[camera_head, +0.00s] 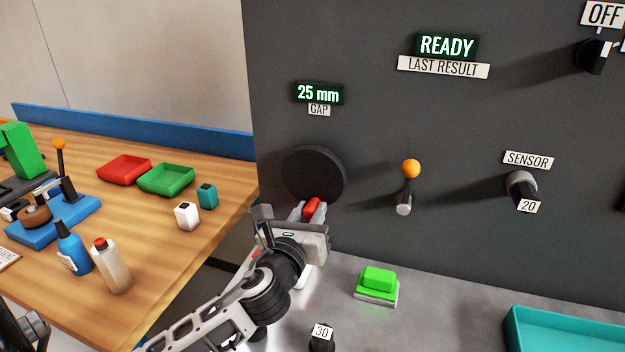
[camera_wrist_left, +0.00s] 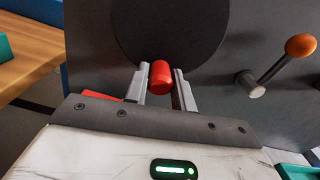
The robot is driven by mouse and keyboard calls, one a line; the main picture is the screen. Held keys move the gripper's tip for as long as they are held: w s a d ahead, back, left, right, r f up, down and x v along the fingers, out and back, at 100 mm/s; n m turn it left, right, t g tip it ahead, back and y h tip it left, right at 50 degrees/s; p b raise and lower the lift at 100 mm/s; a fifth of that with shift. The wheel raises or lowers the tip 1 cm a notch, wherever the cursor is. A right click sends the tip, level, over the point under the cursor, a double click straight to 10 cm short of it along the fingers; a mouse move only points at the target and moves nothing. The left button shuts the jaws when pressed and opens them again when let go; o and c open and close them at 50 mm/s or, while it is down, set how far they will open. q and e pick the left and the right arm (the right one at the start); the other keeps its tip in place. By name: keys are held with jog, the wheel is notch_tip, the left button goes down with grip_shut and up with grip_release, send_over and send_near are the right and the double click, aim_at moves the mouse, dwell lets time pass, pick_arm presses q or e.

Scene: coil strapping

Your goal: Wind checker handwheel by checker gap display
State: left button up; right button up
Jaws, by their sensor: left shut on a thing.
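The checker handwheel (camera_head: 315,172) is a dark round disc on the grey panel, with a red knob (camera_head: 313,206) at its lower edge. In the left wrist view the knob (camera_wrist_left: 160,76) sits between the two fingers, with the dark wheel (camera_wrist_left: 170,30) behind. My right gripper is not in view.
Right of the wheel, an orange-tipped lever (camera_head: 410,170) and a sensor knob (camera_head: 521,187) stick out of the panel. The result display (camera_head: 447,46) reads READY. A green block (camera_head: 377,279) and a teal tray (camera_head: 560,345) are below. A wooden table (camera_head: 180,240) with trays and bottles stands left.

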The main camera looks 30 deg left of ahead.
aim_at(337, 190)
pick_arm(q)
jog(key=n, duration=0.1)
jog(key=d+n, duration=0.1)
jog(key=n, duration=0.1)
jog(key=shift+w+d+r, duration=0.15)
jog(key=shift+r, duration=0.05)
jog(key=n, duration=0.1)
jog(key=d+r+n, duration=0.1)
jog(key=n, duration=0.2)
jog(key=shift+w+d+r+n, duration=0.2)
jog(key=shift+d+n, duration=0.1)
jog(key=shift+n, duration=0.1)
jog(key=n, duration=0.1)
jog(key=r+n+p, duration=0.1)
jog(key=n, duration=0.1)
jog(key=shift+w+d+r, duration=0.1)
jog(key=shift+d+r, duration=0.05)
jog(key=shift+d, duration=0.2)
jog(key=shift+d+r+n, duration=0.15)
jog(key=shift+r+n, duration=0.1)
jog(key=shift+n, duration=0.65)
